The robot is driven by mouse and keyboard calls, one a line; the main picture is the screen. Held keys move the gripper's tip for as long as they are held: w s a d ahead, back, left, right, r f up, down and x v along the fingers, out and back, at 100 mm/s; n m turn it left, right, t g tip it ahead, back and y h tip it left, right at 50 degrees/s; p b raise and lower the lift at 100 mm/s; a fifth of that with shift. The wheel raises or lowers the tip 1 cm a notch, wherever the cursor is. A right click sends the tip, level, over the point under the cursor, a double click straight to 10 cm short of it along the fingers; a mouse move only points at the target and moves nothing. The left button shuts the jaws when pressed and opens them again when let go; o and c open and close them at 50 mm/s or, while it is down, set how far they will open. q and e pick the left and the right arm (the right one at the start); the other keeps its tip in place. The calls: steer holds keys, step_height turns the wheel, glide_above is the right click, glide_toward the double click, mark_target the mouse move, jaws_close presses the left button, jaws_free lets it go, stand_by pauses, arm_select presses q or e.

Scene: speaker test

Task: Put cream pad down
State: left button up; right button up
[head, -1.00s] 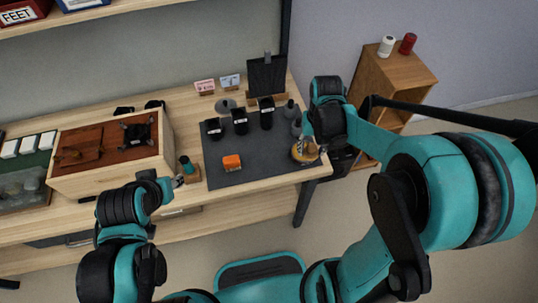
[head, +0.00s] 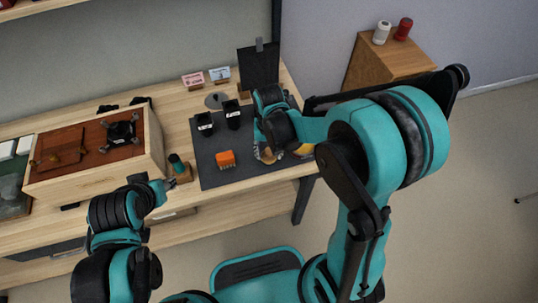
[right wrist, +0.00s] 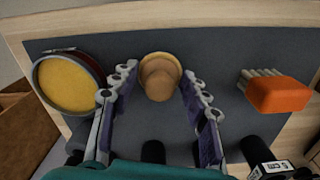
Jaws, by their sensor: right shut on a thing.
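The cream pad (right wrist: 160,76) is a small round tan piece with a knob-like top, seen between the fingertips of my right gripper (right wrist: 154,92) in the right wrist view. The gripper is shut on it, low over the dark grey mat (right wrist: 215,60); I cannot tell whether the pad touches the mat. In the head view my right gripper (head: 267,152) is over the right part of the mat and mostly hides the pad. My left gripper (head: 160,186) is in front of the desk, near a small teal-topped item; its fingers are too unclear to judge.
An orange block with pale bristles (right wrist: 277,95) lies right of the pad in the right wrist view. A yellow disc in a dark red ring (right wrist: 68,82) lies left. Black cylinders (head: 232,115) stand behind. A wooden box (head: 95,175) is at the left.

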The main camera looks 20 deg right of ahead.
steer(key=shift+f, duration=0.3)
steer(key=shift+f, duration=0.1)
steer(key=shift+f, duration=0.15)
steer(key=o, duration=1.3)
steer(key=shift+o, duration=0.2)
steer(key=shift+r, duration=0.2)
